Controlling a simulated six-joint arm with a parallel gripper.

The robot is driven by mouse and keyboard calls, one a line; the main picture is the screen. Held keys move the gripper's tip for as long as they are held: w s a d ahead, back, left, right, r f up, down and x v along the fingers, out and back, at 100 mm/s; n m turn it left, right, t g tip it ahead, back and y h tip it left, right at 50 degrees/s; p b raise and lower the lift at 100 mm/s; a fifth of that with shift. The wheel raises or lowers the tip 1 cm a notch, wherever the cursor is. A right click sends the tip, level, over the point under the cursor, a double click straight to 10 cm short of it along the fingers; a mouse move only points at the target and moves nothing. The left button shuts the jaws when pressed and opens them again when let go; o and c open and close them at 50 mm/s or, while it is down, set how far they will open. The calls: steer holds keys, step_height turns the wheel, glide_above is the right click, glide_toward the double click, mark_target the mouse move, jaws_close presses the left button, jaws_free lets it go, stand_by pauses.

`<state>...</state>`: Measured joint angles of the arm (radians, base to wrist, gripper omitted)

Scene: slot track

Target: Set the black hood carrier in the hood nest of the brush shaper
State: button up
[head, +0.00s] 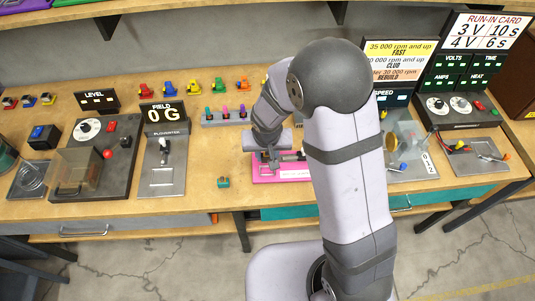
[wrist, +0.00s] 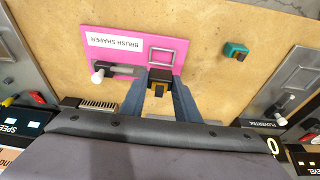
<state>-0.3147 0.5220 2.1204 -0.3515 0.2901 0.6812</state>
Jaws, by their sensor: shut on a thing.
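The brush shaper is a pink plate (wrist: 120,62) with a white label, upside down in the wrist view. In the head view the pink plate (head: 262,176) shows partly under my arm. The hood nest (wrist: 151,57) is a thin grey square frame on the plate. My gripper (wrist: 161,88) is shut on the black hood carrier (wrist: 160,75), a small dark block with a yellow-orange part. In the wrist view the carrier shows just beside the nest, on the near side of its frame. I cannot tell its height above the plate. In the head view my gripper (head: 268,156) hides the carrier.
A white-knobbed lever (wrist: 98,76) stands on the plate beside the nest. A small teal block (wrist: 235,50) lies on the bare wood nearby. The pluviometer-like labelled grey unit (head: 165,178) stands left of the plate. A rack with coloured pegs (head: 226,117) stands behind.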

steer(key=shift+s+b+x, duration=0.25)
steer(key=shift+b+x, duration=0.65)
steer(key=shift+x, duration=0.15)
steer(key=shift+s+b+x, duration=0.25)
steer(key=shift+b+x, duration=0.7)
steer(key=shift+x, duration=0.05)
steer(key=shift+s+b+x, duration=0.25)
steer(key=shift+b+x, duration=0.65)
steer(key=shift+x, duration=0.15)
steer(key=shift+f, duration=0.2)
steer(key=o, duration=1.1)
steer(key=shift+a, duration=0.1)
steer(key=shift+b+v, duration=0.45)
steer(key=shift+v, duration=3.2)
